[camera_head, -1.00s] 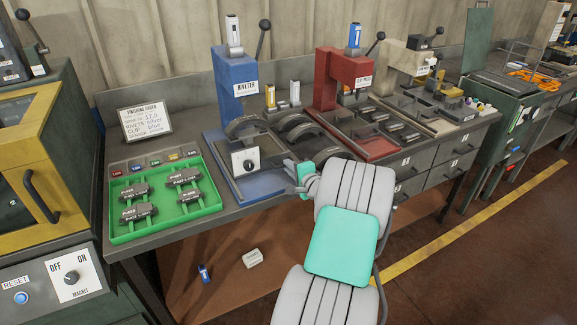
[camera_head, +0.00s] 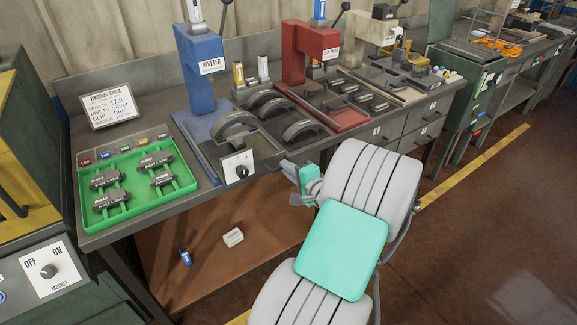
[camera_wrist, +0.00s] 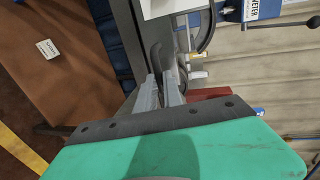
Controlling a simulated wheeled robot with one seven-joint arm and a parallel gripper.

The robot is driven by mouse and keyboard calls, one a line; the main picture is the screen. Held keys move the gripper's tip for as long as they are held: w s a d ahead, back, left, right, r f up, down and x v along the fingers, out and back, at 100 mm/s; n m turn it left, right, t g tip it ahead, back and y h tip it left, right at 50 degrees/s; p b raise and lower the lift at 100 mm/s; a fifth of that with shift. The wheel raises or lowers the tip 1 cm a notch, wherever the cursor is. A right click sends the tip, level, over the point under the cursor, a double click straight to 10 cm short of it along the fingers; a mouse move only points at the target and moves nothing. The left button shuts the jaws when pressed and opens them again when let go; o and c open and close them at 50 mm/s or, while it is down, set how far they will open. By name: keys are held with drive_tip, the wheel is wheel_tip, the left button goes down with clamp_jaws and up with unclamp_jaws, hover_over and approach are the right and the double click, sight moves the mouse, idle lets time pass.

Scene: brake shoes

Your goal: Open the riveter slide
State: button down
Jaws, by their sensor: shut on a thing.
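The blue riveter (camera_head: 200,72) stands at the back left of the bench. Its slide has a white front plate with a black knob (camera_head: 241,171), and a dark curved brake shoe (camera_head: 234,124) sits behind the plate. My gripper (camera_head: 287,167) is at the bench's front edge, right of the plate. In the wrist view, my gripper's two grey fingers (camera_wrist: 160,88) are shut on a dark rounded part (camera_wrist: 156,56), which looks like a handle. Whether it belongs to the slide I cannot tell. Part of the riveter (camera_wrist: 230,12) shows at that view's top.
A green tray (camera_head: 131,203) with several dark blocks lies left of the riveter. More curved shoes (camera_head: 272,103) lie to its right, before the red clip press (camera_head: 306,52). A white block (camera_head: 233,237) and a blue one (camera_head: 185,257) lie below on the brown surface.

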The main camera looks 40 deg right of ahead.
drive_tip(key=c, duration=1.8)
unclamp_jaws()
drive_tip(key=shift+o, duration=0.2)
drive_tip(key=shift+s, duration=0.1)
drive_tip(key=v, duration=0.7)
drive_tip(key=shift+s, duration=0.35)
drive_tip(key=shift+a+r, duration=0.1)
